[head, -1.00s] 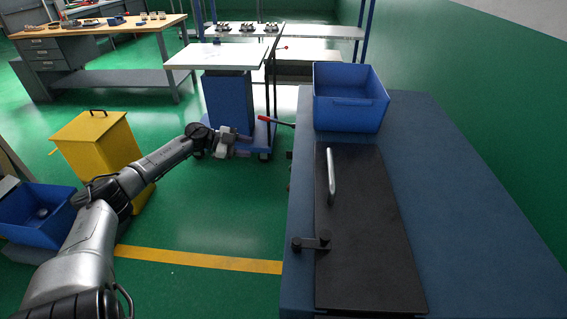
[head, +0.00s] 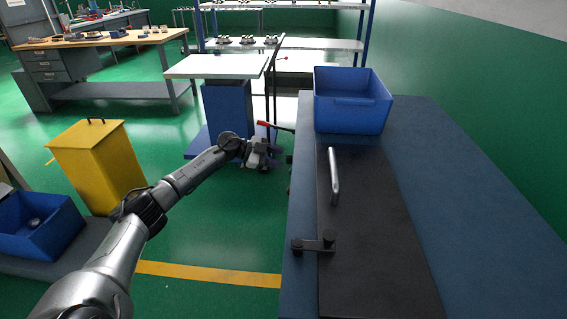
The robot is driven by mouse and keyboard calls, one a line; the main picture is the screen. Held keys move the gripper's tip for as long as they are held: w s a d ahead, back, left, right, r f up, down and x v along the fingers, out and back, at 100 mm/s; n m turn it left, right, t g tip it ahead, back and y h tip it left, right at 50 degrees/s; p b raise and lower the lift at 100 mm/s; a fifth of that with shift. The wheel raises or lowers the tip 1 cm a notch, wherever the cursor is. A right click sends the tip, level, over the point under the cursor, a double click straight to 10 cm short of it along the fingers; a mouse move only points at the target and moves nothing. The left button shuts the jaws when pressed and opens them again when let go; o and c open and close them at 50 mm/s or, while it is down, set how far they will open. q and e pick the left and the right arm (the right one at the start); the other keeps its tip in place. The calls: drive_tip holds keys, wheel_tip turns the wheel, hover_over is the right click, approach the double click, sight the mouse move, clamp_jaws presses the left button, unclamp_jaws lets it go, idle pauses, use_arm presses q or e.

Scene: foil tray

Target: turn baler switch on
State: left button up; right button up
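The baler (head: 440,180) is the large dark blue body on the right, with a black door panel (head: 370,230) on top. The panel carries a silver handle (head: 334,176) and a black latch (head: 313,245). Small dark parts show at the baler's left side; I cannot make out a switch or its state, as that side faces away from the view. My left gripper (head: 277,158) is just left of that side, level with the small parts. Its fingers look apart, with nothing seen between them. I cannot tell whether it touches anything. My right gripper is out of view.
A blue bin (head: 352,112) sits on the baler's far end. A white-topped cart (head: 215,66) stands behind. A yellow bin (head: 97,165) is at left. Green floor between is free.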

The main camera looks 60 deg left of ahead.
sight(290, 160)
use_arm(q)
drive_tip(key=shift+b+x, duration=0.45)
drive_tip(key=shift+x, duration=0.9)
clamp_jaws()
